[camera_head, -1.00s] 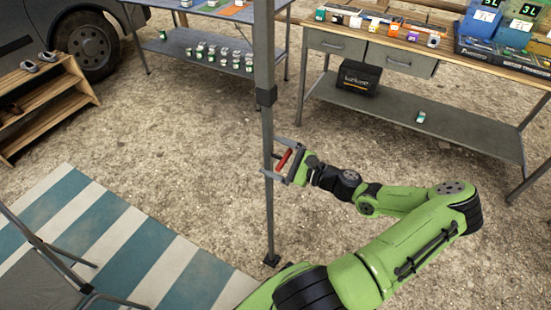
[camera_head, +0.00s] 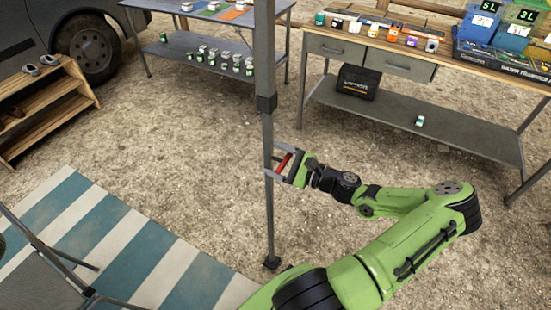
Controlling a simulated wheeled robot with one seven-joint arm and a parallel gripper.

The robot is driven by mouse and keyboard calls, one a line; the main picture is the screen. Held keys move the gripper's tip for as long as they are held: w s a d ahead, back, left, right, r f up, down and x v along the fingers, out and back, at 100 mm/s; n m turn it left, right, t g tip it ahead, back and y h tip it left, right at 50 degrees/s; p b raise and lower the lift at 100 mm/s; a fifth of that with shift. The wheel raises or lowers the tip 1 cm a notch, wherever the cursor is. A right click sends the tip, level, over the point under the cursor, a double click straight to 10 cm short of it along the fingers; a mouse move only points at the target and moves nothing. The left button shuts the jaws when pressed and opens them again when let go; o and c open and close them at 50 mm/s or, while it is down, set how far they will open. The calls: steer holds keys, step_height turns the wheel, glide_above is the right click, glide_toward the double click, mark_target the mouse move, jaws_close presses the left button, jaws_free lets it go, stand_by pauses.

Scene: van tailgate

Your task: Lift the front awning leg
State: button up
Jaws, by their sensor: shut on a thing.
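The front awning leg (camera_head: 267,205) is a grey upright pole in the middle of the view, with a dark clamp collar (camera_head: 266,103) partway up. Its foot plate (camera_head: 272,262) is at the ground, close to the edge of the striped mat. My gripper (camera_head: 270,164) is shut around the lower pole, below the collar, reaching in from the right. A red part (camera_head: 284,162) shows between the fingers, just right of the pole. The top of the leg is out of view.
A striped mat (camera_head: 120,245) and a folding chair (camera_head: 50,262) are at lower left. A wooden shoe rack (camera_head: 45,110) stands at left. A grey table (camera_head: 215,48) and a workbench (camera_head: 410,63) with goods stand behind. Open gravel lies between.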

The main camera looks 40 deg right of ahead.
step_height(320, 180, up, 12)
steer(key=p, duration=1)
steer(key=shift+f, duration=0.2)
steer(key=o, duration=1.4)
steer(key=shift+f, duration=0.1)
steer(key=p+v, duration=0.1)
steer(key=v, duration=1.4)
steer(key=shift+s+d, duration=0.1)
steer(key=shift+s, duration=0.3)
